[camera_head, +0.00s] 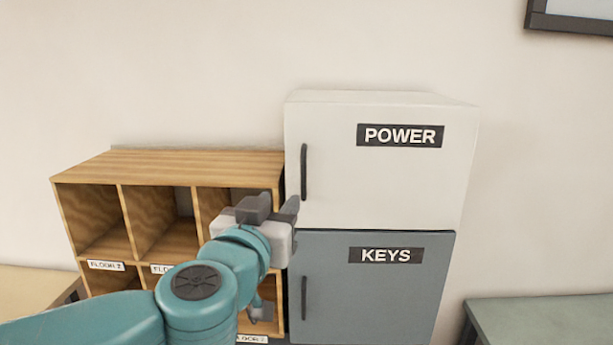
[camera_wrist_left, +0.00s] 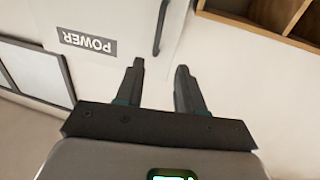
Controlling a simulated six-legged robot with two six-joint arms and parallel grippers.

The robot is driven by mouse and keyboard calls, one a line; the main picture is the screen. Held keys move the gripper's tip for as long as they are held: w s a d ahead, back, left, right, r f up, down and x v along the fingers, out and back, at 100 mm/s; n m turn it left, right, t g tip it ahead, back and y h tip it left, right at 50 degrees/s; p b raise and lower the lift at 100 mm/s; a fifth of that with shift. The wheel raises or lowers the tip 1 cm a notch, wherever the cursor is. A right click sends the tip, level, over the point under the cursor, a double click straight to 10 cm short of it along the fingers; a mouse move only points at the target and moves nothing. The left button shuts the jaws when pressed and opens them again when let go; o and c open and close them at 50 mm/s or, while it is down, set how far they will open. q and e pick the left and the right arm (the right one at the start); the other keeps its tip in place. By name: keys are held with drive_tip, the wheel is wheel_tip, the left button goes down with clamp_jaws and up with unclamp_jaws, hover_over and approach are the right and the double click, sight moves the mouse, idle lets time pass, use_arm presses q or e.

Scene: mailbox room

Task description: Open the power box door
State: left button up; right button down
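The white power box (camera_head: 383,190) has a black POWER label and a dark vertical handle (camera_head: 304,172) at the left edge of its door. The door is shut. My left gripper (camera_head: 272,204) is in front of the shelf, just left of and a little below the handle's lower end. In the left wrist view, which is turned upside down, its two fingers (camera_wrist_left: 160,68) are apart with nothing between them. The handle (camera_wrist_left: 161,28) shows beyond the fingertips, roughly in line with the gap, and is not between the fingers. My right gripper is not in view.
A grey-blue KEYS box (camera_head: 400,295) with its own dark handle (camera_head: 304,298) sits directly below. A wooden pigeonhole shelf (camera_head: 200,163) stands close on the left, partly behind my left arm. A greenish table (camera_head: 550,312) is at the lower right.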

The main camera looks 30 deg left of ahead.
sight(303, 175)
use_arm(q)
drive_tip(key=x, duration=1.3)
drive_tip(key=shift+w+d+f, duration=0.1)
drive_tip(key=shift+w+d, duration=0.1)
drive_tip(key=shift+d, duration=0.15)
drive_tip(key=shift+a, duration=0.15)
drive_tip(key=shift+s+a, duration=0.15)
drive_tip(key=shift+d, duration=0.2)
drive_tip(key=c, duration=0.6)
drive_tip(key=shift+a, duration=0.1)
clamp_jaws()
